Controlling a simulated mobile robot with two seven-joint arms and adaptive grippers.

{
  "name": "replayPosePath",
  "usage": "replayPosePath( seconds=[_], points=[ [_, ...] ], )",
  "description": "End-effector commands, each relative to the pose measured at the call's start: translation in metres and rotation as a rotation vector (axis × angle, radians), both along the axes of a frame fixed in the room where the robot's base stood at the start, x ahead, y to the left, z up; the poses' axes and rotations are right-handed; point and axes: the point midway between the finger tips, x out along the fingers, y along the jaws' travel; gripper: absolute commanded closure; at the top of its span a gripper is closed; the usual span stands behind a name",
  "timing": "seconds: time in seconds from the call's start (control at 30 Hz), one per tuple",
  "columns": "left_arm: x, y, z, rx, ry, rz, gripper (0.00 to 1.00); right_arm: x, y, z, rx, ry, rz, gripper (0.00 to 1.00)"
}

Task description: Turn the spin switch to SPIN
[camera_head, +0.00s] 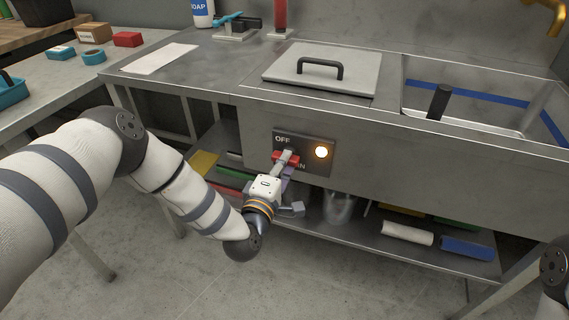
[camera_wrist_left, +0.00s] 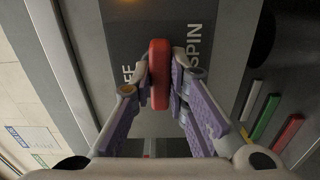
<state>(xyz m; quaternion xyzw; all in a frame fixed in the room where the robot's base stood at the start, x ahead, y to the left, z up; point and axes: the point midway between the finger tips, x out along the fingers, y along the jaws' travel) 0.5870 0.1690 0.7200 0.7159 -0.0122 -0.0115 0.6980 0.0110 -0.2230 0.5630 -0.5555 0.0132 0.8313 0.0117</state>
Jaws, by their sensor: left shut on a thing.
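The spin switch has a red handle (camera_head: 293,160) on a dark plate (camera_head: 283,140) on the front of the steel counter. OFF shows above the handle, and the end of SPIN shows below right. In the left wrist view the red handle (camera_wrist_left: 159,75) stands upright in the picture, between the OFF and SPIN labels. My left gripper (camera_head: 286,158) is shut on it, with a finger on each side. It partly hides the handle and the labels. A round lamp (camera_head: 321,152) glows on the plate, right of the handle. My right gripper is out of view.
A lidded hatch (camera_head: 320,72) and a sink (camera_head: 470,95) are in the counter top. A side table with small boxes (camera_head: 127,39) stands left. The floor in front is clear.

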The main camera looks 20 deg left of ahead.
Motion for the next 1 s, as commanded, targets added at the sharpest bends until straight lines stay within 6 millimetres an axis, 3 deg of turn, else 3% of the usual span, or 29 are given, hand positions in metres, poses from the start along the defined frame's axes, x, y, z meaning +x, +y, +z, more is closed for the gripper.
replayPosePath(
  seconds=[0.63, 0.67, 0.73, 1.0],
  points=[
    [-0.0009, -0.0015, -0.0010, -0.044, 0.005, -0.004, 1.00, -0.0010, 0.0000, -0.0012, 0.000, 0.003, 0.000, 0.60],
    [-0.0009, -0.0015, -0.0010, -0.044, 0.005, -0.004, 0.78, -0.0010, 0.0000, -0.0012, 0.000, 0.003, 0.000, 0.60],
    [-0.0008, -0.0014, -0.0009, -0.043, 0.005, -0.003, 0.65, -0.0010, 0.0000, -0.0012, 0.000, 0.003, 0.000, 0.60],
    [-0.0008, -0.0006, -0.0004, -0.041, 0.003, -0.002, 0.65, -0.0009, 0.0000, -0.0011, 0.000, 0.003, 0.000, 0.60]
  ],
)
